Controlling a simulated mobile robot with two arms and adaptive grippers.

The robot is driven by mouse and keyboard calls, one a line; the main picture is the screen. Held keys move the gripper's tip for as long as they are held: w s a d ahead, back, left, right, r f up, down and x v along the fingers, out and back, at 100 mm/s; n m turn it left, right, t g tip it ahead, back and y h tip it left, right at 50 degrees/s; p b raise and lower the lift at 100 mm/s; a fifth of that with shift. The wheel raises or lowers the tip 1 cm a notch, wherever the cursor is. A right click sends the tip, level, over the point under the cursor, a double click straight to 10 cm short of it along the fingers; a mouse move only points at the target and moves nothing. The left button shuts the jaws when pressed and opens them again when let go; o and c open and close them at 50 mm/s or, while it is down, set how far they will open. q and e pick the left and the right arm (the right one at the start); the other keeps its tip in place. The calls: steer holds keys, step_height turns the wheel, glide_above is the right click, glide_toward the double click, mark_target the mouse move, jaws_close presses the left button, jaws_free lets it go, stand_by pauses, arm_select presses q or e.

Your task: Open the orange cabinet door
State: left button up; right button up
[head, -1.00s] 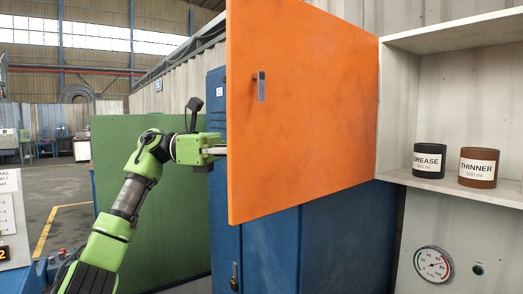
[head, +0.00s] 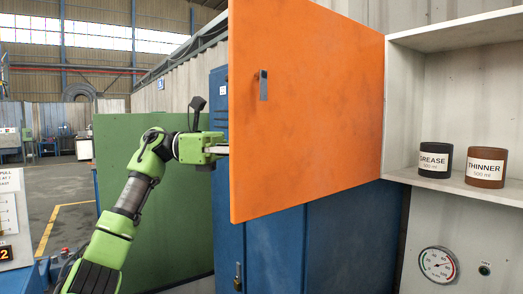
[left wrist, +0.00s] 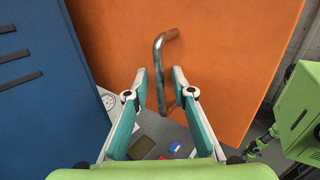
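The orange cabinet door (head: 310,130) stands swung wide open, joined to the cabinet at its right edge. A small metal latch (head: 263,86) is on the face seen in the head view. My left gripper (head: 217,150) is at the door's free left edge, its fingertips partly hidden behind the door. In the left wrist view, my left gripper (left wrist: 160,82) is open before the door's other face (left wrist: 215,55). A bent metal handle (left wrist: 160,65) there reaches down between the spread fingers, not clamped. My right gripper is not in view.
The open cabinet shelf (head: 445,185) holds a black grease can (head: 436,160) and a brown thinner can (head: 485,168). A gauge (head: 438,265) is below. A blue locker (head: 330,240) and green panel (head: 160,230) stand behind the door and arm.

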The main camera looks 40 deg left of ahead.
arm_select(q)
steer(key=v, duration=1.2)
stand_by(0.4)
